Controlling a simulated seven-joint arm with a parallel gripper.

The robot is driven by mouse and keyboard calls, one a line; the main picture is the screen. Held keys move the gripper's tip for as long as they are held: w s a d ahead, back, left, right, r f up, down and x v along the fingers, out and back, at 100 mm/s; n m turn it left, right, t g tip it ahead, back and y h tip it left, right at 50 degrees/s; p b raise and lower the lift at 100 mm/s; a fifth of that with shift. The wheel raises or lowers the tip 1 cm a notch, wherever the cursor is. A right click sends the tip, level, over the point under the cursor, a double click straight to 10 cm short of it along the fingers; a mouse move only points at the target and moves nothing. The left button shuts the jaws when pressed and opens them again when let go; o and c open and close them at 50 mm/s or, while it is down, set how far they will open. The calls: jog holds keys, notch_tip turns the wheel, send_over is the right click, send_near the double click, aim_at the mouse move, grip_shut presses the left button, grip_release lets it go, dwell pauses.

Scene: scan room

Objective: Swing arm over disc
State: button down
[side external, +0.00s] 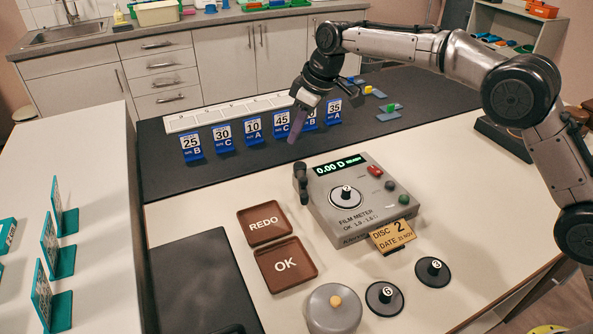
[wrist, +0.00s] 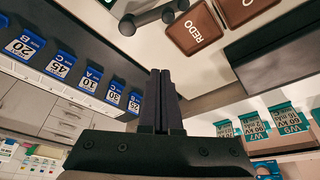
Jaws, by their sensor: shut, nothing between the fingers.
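The grey film meter (side external: 325,214) sits on the white table, its display reading 0.00 D. In the wrist view the swing arm (wrist: 150,20) shows at the top. My gripper (side external: 293,134) is shut and empty, pointing down in the air behind and left of the meter, apart from the swing arm. Its closed fingers also show in the wrist view (wrist: 162,74).
Brown REDO (side external: 265,239) and OK (side external: 302,280) trays lie left of the meter. A tan DISC 2 card (side external: 392,235) leans at its front. Discs 6 (side external: 371,304) and 3 (side external: 445,271) and a grey lidded pot (side external: 319,318) are in front. Blue number cards (side external: 222,143) stand behind.

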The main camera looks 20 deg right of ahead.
aim_at(302, 177)
jog(key=shift+s+a+f, duration=0.15)
jog(key=shift+a+f, duration=0.2)
jog(key=shift+f, duration=0.1)
notch_tip(302, 177, down, 10)
jog(key=shift+s+d+r, duration=0.2)
jog(key=shift+s+d, duration=0.05)
dwell(0.6)
